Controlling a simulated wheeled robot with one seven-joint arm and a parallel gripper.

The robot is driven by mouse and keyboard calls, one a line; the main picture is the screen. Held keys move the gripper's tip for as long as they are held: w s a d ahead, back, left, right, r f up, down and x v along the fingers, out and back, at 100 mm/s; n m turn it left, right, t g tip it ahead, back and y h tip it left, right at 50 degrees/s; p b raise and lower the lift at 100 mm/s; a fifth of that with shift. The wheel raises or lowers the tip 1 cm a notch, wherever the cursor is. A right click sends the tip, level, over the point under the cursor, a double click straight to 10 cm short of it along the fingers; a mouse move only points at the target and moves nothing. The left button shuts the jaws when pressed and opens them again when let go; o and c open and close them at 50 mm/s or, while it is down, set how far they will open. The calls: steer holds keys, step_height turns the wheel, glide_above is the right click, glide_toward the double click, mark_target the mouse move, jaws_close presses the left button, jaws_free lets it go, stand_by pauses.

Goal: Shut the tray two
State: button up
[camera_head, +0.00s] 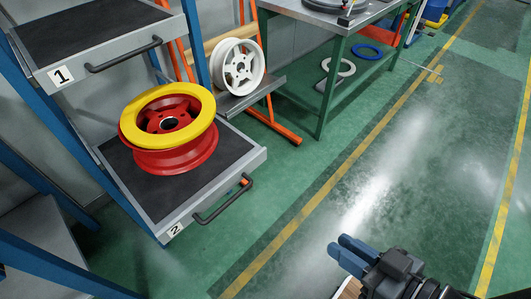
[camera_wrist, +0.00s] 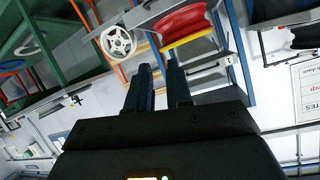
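Tray two (camera_head: 213,192) is a grey-rimmed, dark-matted tray, pulled out of the blue rack, with a "2" label (camera_head: 174,230) and a dark front handle (camera_head: 223,200). A red wheel (camera_head: 178,158) lies on it with a yellow ring (camera_head: 135,122) on top. My gripper (camera_head: 341,248) is at the bottom of the head view, right of the handle and well apart from it. In the wrist view, my gripper (camera_wrist: 158,70) shows two fingers apart with nothing between them. The red wheel (camera_wrist: 183,22) and yellow ring (camera_wrist: 188,41) show beyond the fingertips.
Tray one (camera_head: 120,60), with its own handle (camera_head: 124,56), is above tray two. A white wheel (camera_head: 238,68) sits on an orange-framed stand behind. A green workbench (camera_head: 331,85) stands at the back. The green floor (camera_head: 370,190) right of tray two is clear.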

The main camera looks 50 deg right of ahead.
steer(key=w+d+f+m, duration=0.1)
steer(key=w+f, duration=0.1)
steer(key=w+d+f+m+g+p, duration=0.1)
steer(key=w+d+f+m, duration=0.1)
steer(key=shift+w+d+m+h, duration=0.1)
steer(key=shift+w+m+h, duration=0.2)
steer(key=shift+h, duration=0.1)
steer(key=shift+c, duration=1.4)
steer(key=w+d+f+m, duration=0.1)
steer(key=w, duration=0.1)
steer(key=w+d+f+m+g+p, duration=0.1)
steer(key=w+d+m, duration=0.1)
steer(key=w+d+f+m+g+p, duration=0.1)
steer(key=w, duration=0.1)
steer(key=shift+w+d+f+m, duration=0.2)
steer(key=shift+d+f+m, duration=0.1)
steer(key=shift+d+m, duration=0.1)
jaws_close()
steer(key=m+g+y+p, duration=0.1)
steer(key=m+y+p, duration=0.15)
steer(key=m, duration=0.35)
glide_toward(263, 153)
steer(key=x, duration=0.5)
steer(key=shift+f, duration=0.45)
steer(key=shift+w, duration=0.35)
